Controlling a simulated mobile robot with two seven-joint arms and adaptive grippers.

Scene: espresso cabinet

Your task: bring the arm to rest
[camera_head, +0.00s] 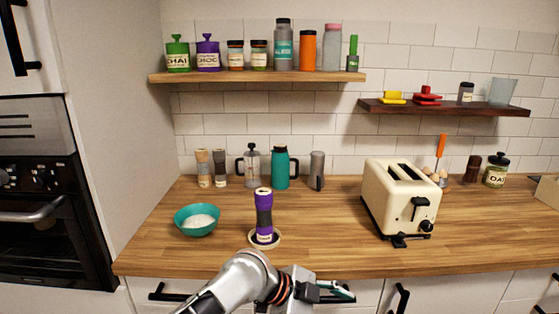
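My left arm comes in at the bottom, from the left of centre, and ends in my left gripper (335,291), which is low in front of the counter's front edge and the drawers. Its fingers are seen at a steep angle and partly cut off, so I cannot tell whether it is open or shut. I see nothing clearly held in it. My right gripper is not in view.
The wooden counter (325,225) is bare between the coaster and the cream toaster (383,215). A teal bowl (180,219) with white contents is at left. Mills, a French press (253,165) and a teal jug (280,168) line the back wall. Drawer handles (399,300) jut out below.

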